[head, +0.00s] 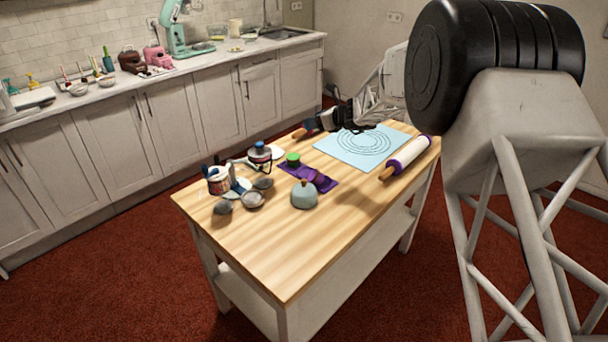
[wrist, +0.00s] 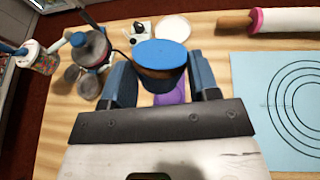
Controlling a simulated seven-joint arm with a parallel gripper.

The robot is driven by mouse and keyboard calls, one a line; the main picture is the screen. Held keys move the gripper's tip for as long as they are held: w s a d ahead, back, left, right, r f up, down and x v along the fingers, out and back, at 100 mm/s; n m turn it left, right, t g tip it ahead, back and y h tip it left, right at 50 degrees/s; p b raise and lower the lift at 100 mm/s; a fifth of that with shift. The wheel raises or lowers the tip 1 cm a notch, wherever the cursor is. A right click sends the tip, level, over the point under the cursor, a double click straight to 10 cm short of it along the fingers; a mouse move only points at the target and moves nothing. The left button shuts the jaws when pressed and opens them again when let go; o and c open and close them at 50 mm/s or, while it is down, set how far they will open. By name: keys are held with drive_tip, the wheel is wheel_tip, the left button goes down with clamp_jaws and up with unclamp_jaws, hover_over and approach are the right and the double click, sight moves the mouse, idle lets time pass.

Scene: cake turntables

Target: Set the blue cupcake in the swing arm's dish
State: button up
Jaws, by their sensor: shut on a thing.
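The blue cupcake (wrist: 162,55), with a blue top and brown side, sits upright between my gripper's (wrist: 162,78) two blue fingers in the wrist view. My gripper is shut on it. In the head view my gripper (head: 325,122) is above the table's far side, and the cupcake is too small to make out there. I cannot tell which is the swing arm's dish.
A sprinkle jar (head: 218,181) stands at left. Blue baking mat (head: 345,160) and rolling pin (head: 408,156) lie at right. The table's front is clear.

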drive_tip(key=shift+w+a+f+n+g+y, duration=0.25)
drive_tip(key=shift+a+f+n+g+y, duration=0.15)
drive_tip(key=shift+f+n+g, duration=0.25)
drive_tip(key=shift+w+a+f+n+g+y, duration=0.2)
drive_tip(key=shift+a+f+n+g+y, duration=0.2)
drive_tip(key=shift+f+n+g, duration=0.2)
drive_tip(key=shift+w+a+f+n+g+y, duration=0.15)
drive_tip(key=shift+a+f+n+g, duration=0.15)
drive_tip(key=shift+f+n+g, duration=0.4)
drive_tip(key=shift+a+f+n+g+y, duration=0.15)
drive_tip(key=shift+a+f+n+g, duration=0.15)
drive_tip(key=shift+f+n+g, duration=0.4)
drive_tip(key=shift+s+a+f+n+g, duration=0.15)
drive_tip(key=shift+a+f+n+g, duration=0.05)
drive_tip(key=shift+f+n+g, duration=0.85)
drive_tip(key=shift+s+a+f+n+g, duration=0.15)
drive_tip(key=shift+f+n+g, duration=0.65)
drive_tip(key=shift+f+g, duration=0.4)
drive_tip(key=shift+y, duration=0.3)
drive_tip(key=shift+f, duration=2.5)
